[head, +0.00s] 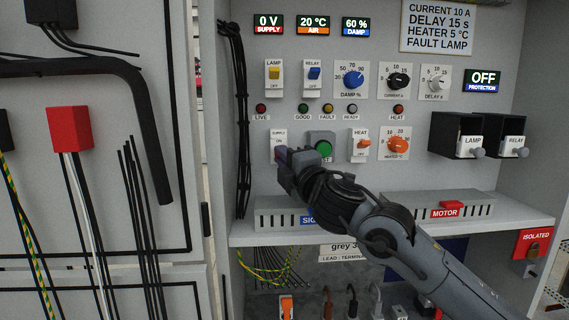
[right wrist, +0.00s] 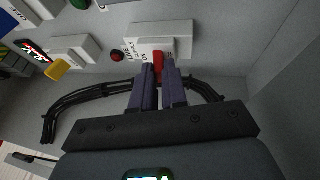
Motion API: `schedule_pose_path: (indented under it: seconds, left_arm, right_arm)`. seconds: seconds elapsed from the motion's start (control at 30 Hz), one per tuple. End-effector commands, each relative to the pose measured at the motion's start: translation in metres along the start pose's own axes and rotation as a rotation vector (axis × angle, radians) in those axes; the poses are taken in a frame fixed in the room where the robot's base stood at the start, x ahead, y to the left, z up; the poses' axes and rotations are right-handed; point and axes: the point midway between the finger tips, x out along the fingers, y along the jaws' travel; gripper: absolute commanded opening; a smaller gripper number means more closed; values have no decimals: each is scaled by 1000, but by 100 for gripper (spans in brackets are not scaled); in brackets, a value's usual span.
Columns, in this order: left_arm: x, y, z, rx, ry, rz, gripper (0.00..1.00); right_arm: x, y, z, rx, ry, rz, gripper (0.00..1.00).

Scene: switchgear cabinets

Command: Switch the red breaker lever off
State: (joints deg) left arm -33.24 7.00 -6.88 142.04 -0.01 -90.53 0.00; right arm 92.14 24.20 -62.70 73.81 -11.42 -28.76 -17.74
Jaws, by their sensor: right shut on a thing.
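The supply breaker (head: 279,137) is a white block at the lower left of the control panel, and its lever is hidden behind my gripper in the head view. In the right wrist view the white breaker housing (right wrist: 178,30) shows, with the small red lever (right wrist: 158,67) between the fingertips. My right gripper (right wrist: 159,76) is shut on the red lever. In the head view the right gripper (head: 281,158) reaches in from the lower right, in front of the breaker. My left gripper is not in view.
A green button (head: 323,147) sits close to the right of the gripper, with the orange heat switch (head: 362,144) beyond. Black cables (head: 242,120) run down the left. A shelf ledge (head: 262,238) lies below. The supply display (head: 268,24) reads 0 V.

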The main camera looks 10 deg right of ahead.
Motion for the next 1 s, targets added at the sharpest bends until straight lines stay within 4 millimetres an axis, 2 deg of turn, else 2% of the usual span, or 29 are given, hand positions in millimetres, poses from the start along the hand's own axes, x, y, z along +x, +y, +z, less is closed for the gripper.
schedule_pose_path:
  seconds: [0.1, 0.13, 0.3, 0.67, 0.87, 1.0]
  left_arm:
    - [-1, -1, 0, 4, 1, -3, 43]
    - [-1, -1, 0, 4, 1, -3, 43]
    - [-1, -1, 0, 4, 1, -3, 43]
    - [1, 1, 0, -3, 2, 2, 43]
    - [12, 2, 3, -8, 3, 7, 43]
    - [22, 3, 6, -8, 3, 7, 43]
  right_arm:
    - [0, 0, -1, -1, 1, -2, 0]
    - [0, 0, -1, 0, 1, -2, 14]
    - [0, 0, -1, 0, 1, -1, 38]
    - [-3, -1, 0, 0, 0, -1, 38]
    - [-23, -4, 0, 0, 1, -1, 38]
    - [-46, -4, 0, 0, 2, 0, 38]
